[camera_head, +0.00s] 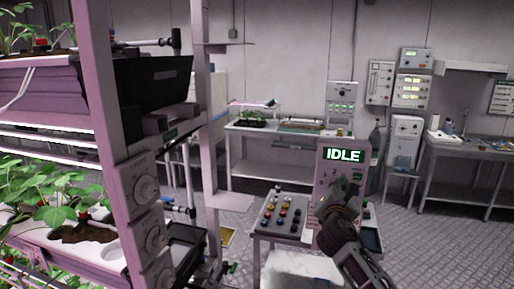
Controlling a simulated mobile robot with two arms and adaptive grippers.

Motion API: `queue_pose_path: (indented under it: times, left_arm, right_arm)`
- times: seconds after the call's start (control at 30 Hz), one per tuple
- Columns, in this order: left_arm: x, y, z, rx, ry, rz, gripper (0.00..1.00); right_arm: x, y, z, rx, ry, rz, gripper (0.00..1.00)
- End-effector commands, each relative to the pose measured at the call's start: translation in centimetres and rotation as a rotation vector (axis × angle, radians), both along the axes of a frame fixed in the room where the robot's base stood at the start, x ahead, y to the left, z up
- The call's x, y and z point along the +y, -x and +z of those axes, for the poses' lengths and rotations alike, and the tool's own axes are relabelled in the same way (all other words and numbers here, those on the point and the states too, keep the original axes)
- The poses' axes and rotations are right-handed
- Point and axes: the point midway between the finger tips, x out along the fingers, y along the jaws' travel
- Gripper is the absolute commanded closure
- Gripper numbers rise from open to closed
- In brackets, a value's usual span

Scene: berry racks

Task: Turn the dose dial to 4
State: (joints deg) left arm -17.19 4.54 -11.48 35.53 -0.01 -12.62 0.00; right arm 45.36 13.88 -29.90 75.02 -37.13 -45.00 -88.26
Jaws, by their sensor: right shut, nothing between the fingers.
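A grey panel (328,157) stands upright right of centre, with a lit screen (343,156) that reads "IDLE". Small number marks show below the screen, too small to read surely. My right gripper (347,186) is in front of the panel's lower half, its arm coming from the bottom right. It is shut and empty. It covers the middle of the marks, so the dose dial and its setting are hidden, and I cannot tell whether the fingers touch it. My left gripper is not in view.
A small table with a sloped board of coloured knobs (282,213) stands left of the panel. A plant rack (107,130) with several round dials (146,188) on its post fills the left. Benches (470,156) line the back wall.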

Motion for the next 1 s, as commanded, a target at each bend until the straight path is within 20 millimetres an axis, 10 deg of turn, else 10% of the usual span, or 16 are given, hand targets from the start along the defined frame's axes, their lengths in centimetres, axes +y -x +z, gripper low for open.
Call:
queue_pose_path:
  times: [1.0]
  left_arm:
    - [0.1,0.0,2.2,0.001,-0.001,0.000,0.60]
  right_arm:
    - [-1.5,0.4,-1.8,0.011,0.000,-0.003,1.00]
